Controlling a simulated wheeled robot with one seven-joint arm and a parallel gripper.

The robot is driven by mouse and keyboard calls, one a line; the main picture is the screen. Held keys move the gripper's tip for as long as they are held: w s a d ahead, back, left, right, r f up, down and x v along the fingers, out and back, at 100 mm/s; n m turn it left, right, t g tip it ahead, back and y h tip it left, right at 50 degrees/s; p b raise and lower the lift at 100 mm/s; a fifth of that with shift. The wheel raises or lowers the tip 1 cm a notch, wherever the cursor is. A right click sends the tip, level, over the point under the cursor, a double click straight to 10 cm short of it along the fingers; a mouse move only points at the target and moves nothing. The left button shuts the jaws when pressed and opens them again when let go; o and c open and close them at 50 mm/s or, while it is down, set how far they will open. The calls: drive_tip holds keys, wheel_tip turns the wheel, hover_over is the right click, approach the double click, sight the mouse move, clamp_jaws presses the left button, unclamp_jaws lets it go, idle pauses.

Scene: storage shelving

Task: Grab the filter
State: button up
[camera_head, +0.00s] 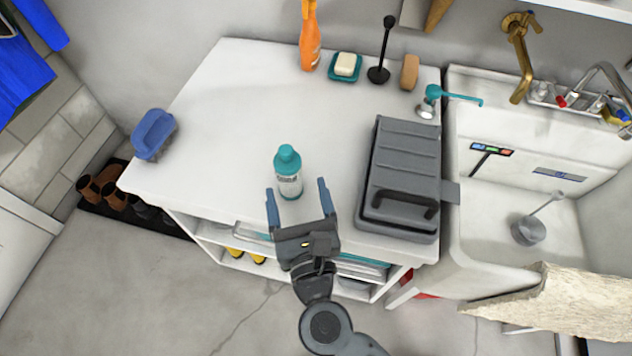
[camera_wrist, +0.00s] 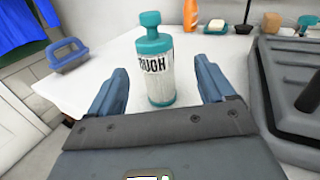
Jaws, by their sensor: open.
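No thing in view is plainly marked as a filter. A white bottle (camera_head: 289,184) with a teal cap and dark lettering stands upright on the white tabletop, near its front edge. In the wrist view the bottle (camera_wrist: 159,85) also shows a teal base and stands between my fingers, a little beyond them. My gripper (camera_head: 297,186) is open with blue fingers, one on each side of the bottle's lower part. Clear gaps show on both sides in the wrist view, and nothing is held.
A grey lidded case (camera_head: 404,160) stands close on the right, beside the sink (camera_head: 480,225). A blue brush (camera_head: 153,134) lies at the left edge. An orange spray bottle (camera_head: 310,45), soap dish (camera_head: 345,68) and black-handled tool (camera_head: 379,73) stand at the back. The tabletop's left-middle is clear.

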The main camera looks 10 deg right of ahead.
sight(290, 178)
drive_tip(key=shift+w+a+m, duration=0.3)
drive_tip(key=shift+w, duration=0.2)
drive_tip(key=w, duration=0.2)
drive_tip(key=w+p, duration=0.1)
drive_tip(key=w, duration=0.3)
drive_tip(key=shift+a+r, duration=0.25)
drive_tip(key=shift+a, duration=0.15)
drive_tip(key=shift+w, duration=0.5)
drive_tip(key=shift+c, duration=0.4)
drive_tip(key=c, duration=1)
